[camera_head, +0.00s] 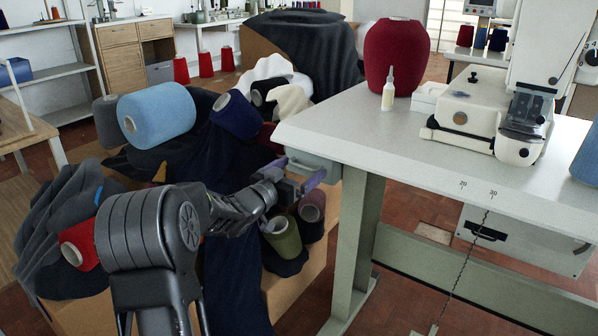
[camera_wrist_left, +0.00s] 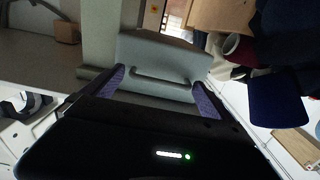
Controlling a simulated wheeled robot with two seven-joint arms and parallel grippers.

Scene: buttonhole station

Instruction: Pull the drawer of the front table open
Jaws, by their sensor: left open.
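The front table (camera_head: 340,141) has a pale top and grey-green legs. Its small grey-green drawer (camera_head: 318,168) sits under the left end of the top, partly behind my gripper. In the left wrist view the drawer front (camera_wrist_left: 150,52) faces me, with a bar handle (camera_wrist_left: 165,79) across it. My left gripper (camera_head: 296,174) is open at the drawer. In the wrist view its purple fingertips (camera_wrist_left: 162,91) stand apart, one near each end of the handle. I cannot tell whether they touch the handle, nor how far the drawer stands out. My right gripper is not in view.
A box heaped with dark cloth and yarn cones (camera_head: 158,113) stands left of the table, close under my left arm. A buttonhole machine (camera_head: 500,115), a small bottle (camera_head: 388,93) and a large red cone (camera_head: 396,55) stand on the tabletop. Tiled floor shows below.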

